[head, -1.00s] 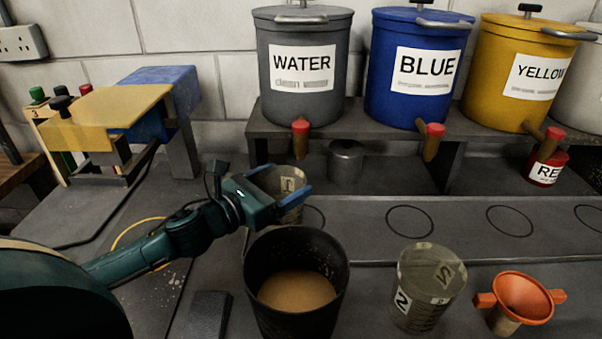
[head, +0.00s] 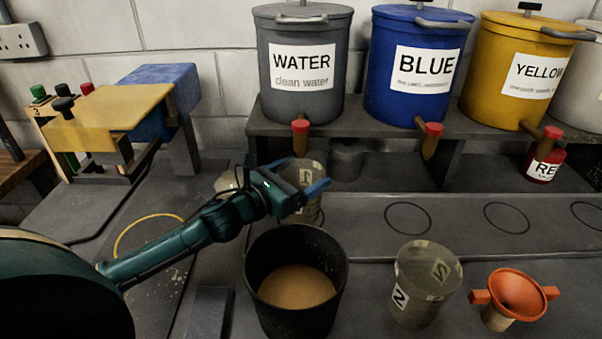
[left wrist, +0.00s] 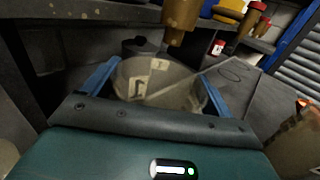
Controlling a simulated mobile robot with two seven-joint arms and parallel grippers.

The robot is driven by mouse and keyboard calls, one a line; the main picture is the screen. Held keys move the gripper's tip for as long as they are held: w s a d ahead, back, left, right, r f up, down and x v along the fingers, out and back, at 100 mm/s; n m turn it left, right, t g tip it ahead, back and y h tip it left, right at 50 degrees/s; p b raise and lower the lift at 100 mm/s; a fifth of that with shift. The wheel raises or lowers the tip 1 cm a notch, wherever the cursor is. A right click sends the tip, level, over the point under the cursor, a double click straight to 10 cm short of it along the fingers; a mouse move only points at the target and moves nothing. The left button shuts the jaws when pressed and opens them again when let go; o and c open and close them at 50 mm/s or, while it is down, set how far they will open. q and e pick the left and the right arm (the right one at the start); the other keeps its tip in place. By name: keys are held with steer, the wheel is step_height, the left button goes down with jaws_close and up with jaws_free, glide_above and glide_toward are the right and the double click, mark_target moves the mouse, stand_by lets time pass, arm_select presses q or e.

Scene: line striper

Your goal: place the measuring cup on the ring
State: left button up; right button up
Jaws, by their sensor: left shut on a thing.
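A clear measuring cup (head: 306,174) with a number label is between the blue fingers of my left gripper (head: 299,188), below and in front of the WATER tap. In the left wrist view the cup (left wrist: 158,84) sits between both fingers of the gripper (left wrist: 160,92), looking upright. I cannot tell whether its base touches the ledge. No ring shows around its base, where the cup and gripper block the view. Thin black rings (head: 409,203) are drawn on the ledge to the right. A second measuring cup (head: 424,290) stands at the front right. My right gripper is not in view.
A black bucket (head: 262,300) with tan contents stands just in front of the held cup. An orange funnel (head: 517,292) is at the front right. A grey lidded pot (head: 346,160) stands behind the cup, under the shelf (head: 385,122). The ledge right of the cup is clear.

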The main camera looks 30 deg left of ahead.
arm_select(q)
steer(key=shift+f, duration=0.2)
steer(key=o, duration=1.3)
steer(key=shift+r, duration=0.15)
steer(key=shift+r, duration=0.25)
steer(key=b+v, duration=0.2)
steer(key=v, duration=1)
steer(key=shift+f, duration=0.15)
steer(key=shift+s, duration=0.1)
